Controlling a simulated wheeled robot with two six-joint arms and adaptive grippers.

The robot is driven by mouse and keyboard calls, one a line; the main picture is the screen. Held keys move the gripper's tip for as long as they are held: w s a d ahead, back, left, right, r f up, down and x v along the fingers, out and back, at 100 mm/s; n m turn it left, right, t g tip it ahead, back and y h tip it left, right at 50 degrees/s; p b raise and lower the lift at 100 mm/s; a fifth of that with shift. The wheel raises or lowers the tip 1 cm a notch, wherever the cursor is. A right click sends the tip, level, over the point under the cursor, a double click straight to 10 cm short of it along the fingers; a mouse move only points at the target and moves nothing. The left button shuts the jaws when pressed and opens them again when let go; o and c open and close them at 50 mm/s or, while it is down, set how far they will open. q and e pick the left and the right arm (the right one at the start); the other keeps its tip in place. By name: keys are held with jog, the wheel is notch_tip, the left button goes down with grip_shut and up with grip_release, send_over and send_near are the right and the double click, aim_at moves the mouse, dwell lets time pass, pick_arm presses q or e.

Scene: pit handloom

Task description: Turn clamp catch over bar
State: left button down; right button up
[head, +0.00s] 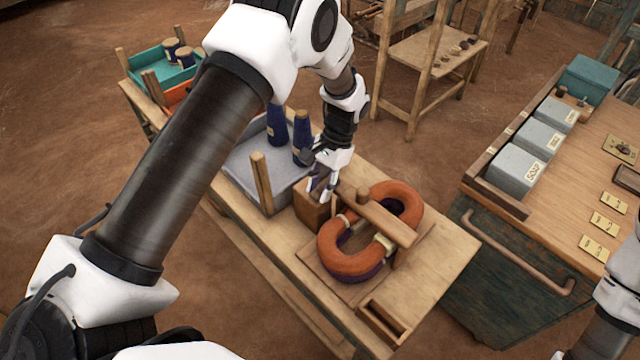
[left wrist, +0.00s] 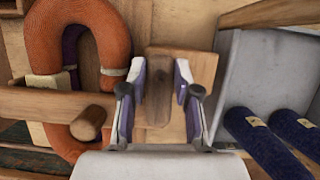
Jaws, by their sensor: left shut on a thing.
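The catch points along the fingers. The bar (left wrist: 45,104) lies across an orange hank (head: 345,262), left of the catch in the wrist view; its end is hidden by a finger. A round peg (left wrist: 88,123) stands up from the bar. My right gripper is out of view.
A grey tray (head: 240,165) with dark blue cones (head: 277,126) stands just beside the gripper. A small open wooden box (head: 384,322) is at the bench's front. Another counter with labelled grey boxes (head: 517,165) stands to the right, across a floor gap.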

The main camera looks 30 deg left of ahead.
pick_arm(q)
jog(key=shift+s+f+m, duration=0.1)
jog(key=shift+f+m, duration=0.05)
jog(key=shift+m, duration=0.25)
jog(key=c, duration=0.8)
grip_release()
jog(key=shift+c, duration=0.2)
jog(key=v, duration=1.2)
jog(key=shift+d, duration=0.25)
